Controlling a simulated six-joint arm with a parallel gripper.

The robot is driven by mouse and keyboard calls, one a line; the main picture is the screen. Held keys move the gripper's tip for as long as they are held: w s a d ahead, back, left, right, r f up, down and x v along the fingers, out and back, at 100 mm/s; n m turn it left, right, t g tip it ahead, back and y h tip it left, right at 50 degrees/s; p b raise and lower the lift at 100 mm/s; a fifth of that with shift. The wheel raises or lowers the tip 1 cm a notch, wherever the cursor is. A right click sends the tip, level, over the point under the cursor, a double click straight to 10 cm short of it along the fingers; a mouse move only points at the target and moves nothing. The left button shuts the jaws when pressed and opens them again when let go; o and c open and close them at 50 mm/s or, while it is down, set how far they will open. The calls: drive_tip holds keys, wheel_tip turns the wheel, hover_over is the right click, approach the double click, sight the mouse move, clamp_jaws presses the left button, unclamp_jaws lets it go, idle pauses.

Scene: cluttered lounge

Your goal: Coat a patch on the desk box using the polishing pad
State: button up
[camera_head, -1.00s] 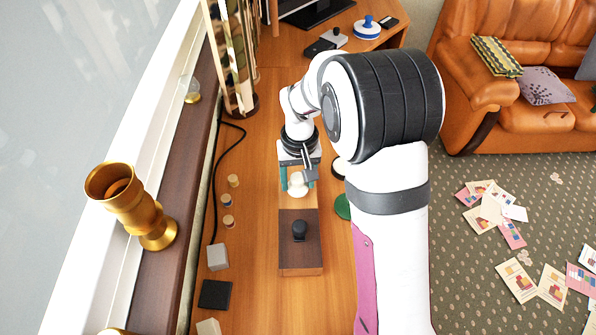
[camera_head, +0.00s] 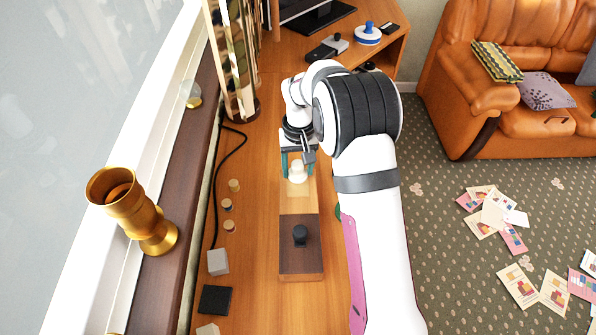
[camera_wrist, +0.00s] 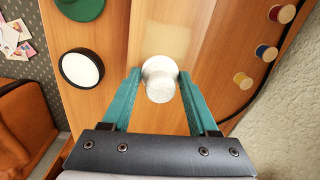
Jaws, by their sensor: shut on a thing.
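The desk box (camera_head: 300,262) is a long low wooden block on the desk, light wood at the far part and dark brown at the near part. My gripper (camera_head: 298,165) is over its far light part, its teal fingers shut on the pale knob of the polishing pad (camera_head: 298,176). The knob also shows between the fingers in the wrist view (camera_wrist: 158,80). The pad's underside is hidden, so I cannot tell whether it touches the box. A paler patch (camera_wrist: 165,40) shows on the light wood beside the pad.
A black-knobbed piece (camera_head: 300,234) stands on the box's dark part. Small spools (camera_head: 228,205), a grey block (camera_head: 218,262) and a black square (camera_head: 214,299) lie to the left. A white-topped round thing (camera_wrist: 81,68) and a green disc (camera_wrist: 80,8) lie beside the box.

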sight(298, 198)
drive_tip(key=shift+s, duration=3.1)
drive_tip(key=shift+s+r, duration=0.15)
drive_tip(key=shift+s, duration=0.05)
wheel_tip(298, 198, up, 8)
